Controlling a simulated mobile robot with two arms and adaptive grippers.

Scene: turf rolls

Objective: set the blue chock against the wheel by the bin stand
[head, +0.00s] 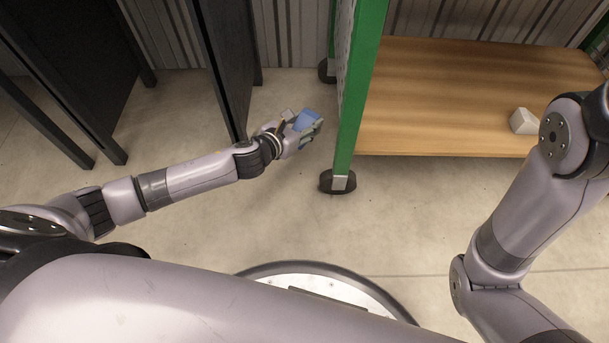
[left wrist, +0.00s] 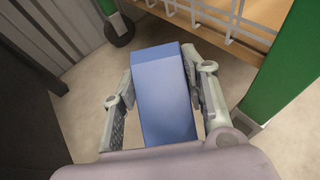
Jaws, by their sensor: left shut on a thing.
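The blue chock (head: 308,119) is held in my left gripper (head: 303,129), in the gap to the left of the green post. In the left wrist view the chock (left wrist: 163,92) is a blue block between the two fingers of my shut left gripper (left wrist: 169,80). A dark round wheel (head: 338,182) is under the near end of the green-framed stand (head: 357,95). A second dark wheel (head: 327,70) is under its far end and also shows in the left wrist view (left wrist: 119,32). The chock is apart from both wheels. My right gripper is out of view.
A wooden shelf (head: 440,85) fills the stand, with a small whitish block (head: 523,122) on it. Dark panels with legs (head: 222,60) stand to the left. A ribbed wall (head: 292,35) closes the back. Bare floor lies between the panels and the stand.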

